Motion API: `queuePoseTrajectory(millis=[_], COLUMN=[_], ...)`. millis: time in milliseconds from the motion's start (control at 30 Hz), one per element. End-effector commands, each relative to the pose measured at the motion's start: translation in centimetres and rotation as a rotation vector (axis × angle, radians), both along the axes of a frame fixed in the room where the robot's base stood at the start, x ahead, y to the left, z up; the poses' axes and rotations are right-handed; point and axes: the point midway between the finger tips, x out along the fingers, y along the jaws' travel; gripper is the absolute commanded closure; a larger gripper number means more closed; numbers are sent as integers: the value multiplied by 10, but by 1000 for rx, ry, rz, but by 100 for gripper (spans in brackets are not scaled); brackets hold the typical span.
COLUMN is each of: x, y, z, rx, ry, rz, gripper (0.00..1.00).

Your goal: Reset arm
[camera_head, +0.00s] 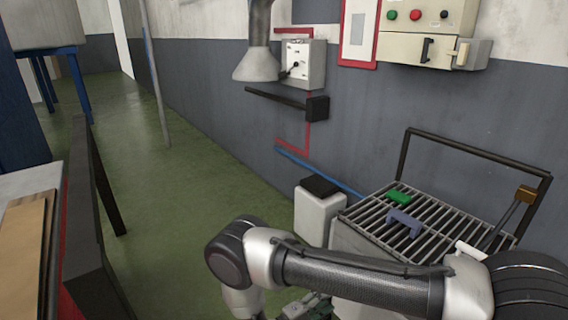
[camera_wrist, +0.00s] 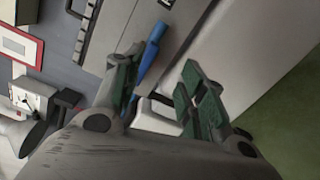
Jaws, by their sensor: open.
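My arm (camera_head: 350,278) reaches across the bottom of the head view, bent at the elbow at the left. My gripper (camera_head: 308,305) shows only partly there, at the bottom edge below the arm. In the wrist view my gripper (camera_wrist: 160,90) has its two green-padded fingers spread apart, and it is open. I see nothing held between the fingers. A blue bar (camera_wrist: 150,58) shows beyond the gap, next to the left finger.
A slatted rack (camera_head: 362,219) stands at the right, carrying a green piece (camera_head: 398,197) and a grey-violet handle (camera_head: 404,222). A white bin (camera_head: 318,215) stands beside it. A control box (camera_head: 410,50) and switch box (camera_head: 303,65) hang on the wall. Green floor (camera_head: 165,190) lies free at left.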

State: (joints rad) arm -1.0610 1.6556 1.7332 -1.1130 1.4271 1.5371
Motion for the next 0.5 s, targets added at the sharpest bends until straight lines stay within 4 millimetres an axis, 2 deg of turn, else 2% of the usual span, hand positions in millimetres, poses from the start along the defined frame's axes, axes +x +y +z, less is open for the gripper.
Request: queuePoseTrajectory(millis=[100, 167, 300, 500], x=[-25, -37, -52, -57], y=[-32, -44, -49, -49], z=[-1, 7, 45, 109], rx=[-117, -157, -156, -27], ry=[209, 314, 520, 723], rz=[-91, -145, -269, -412], gripper=[59, 59, 59, 59])
